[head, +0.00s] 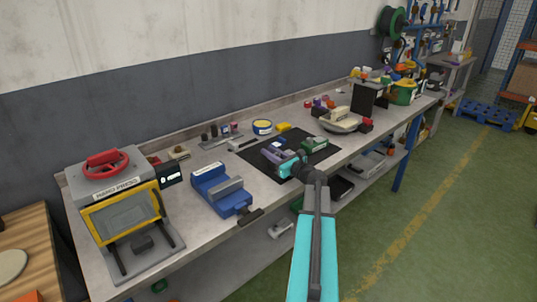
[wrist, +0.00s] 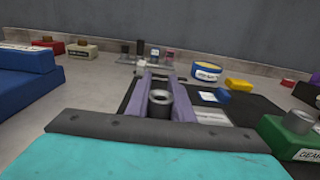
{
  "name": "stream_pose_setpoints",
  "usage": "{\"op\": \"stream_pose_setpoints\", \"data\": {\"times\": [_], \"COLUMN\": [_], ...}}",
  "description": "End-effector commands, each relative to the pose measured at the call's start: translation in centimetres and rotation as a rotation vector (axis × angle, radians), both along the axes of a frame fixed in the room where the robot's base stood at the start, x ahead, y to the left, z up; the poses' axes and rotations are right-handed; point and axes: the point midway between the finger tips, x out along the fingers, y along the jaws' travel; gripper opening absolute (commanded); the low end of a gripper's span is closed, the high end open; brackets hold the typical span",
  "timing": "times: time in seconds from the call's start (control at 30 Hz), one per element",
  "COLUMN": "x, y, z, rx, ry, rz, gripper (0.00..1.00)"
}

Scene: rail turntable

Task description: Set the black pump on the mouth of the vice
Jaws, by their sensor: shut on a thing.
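My gripper (wrist: 158,92) is shut on a dark grey, round-topped part, which I take to be the black pump (wrist: 160,104). Its lower body is hidden between the purple fingers and behind the wrist. In the head view my gripper (head: 272,156) is over the black mat, and the pump cannot be made out clearly there. The blue vice (head: 208,178) with its grey jaw bar stands on the bench to the left of my gripper, apart from it. Part of the vice shows at the left edge of the wrist view (wrist: 25,75).
A green pump (wrist: 290,140) with a grey top stands right of my gripper. The hand press (head: 120,210) is left of the vice. A blue and yellow tin (head: 262,127) and a yellow block (head: 284,127) stand behind the black mat (head: 322,152). Bare bench lies between vice and mat.

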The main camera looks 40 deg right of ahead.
Motion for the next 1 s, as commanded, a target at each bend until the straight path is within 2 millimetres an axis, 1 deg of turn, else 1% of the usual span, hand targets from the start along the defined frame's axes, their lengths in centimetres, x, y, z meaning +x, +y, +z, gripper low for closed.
{"op": "stream_pose_setpoints", "data": {"times": [0.17, 0.2, 0.3, 0.57, 0.73, 0.87, 1.0], "x": [0.0, 0.0, 0.0, 0.0, 0.0, -0.9, -2.4], "y": [0.0, 0.0, 0.0, 0.0, 0.0, 0.1, 0.3], "z": [-0.2, -0.3, -0.3, -0.2, 0.1, 0.0, -0.1], "rx": [0.0, 0.0, 0.0, 0.0, 0.0, 0.0, 0.001], "ry": [-0.002, 0.0, 0.0, 0.0, 0.0, 0.0, 0.0], "rz": [0.0, 0.0, 0.0, 0.0, 0.0, -0.001, -0.001], "gripper": [0.0, 0.26, 0.4, 0.4, 0.4, 0.4, 0.4]}}
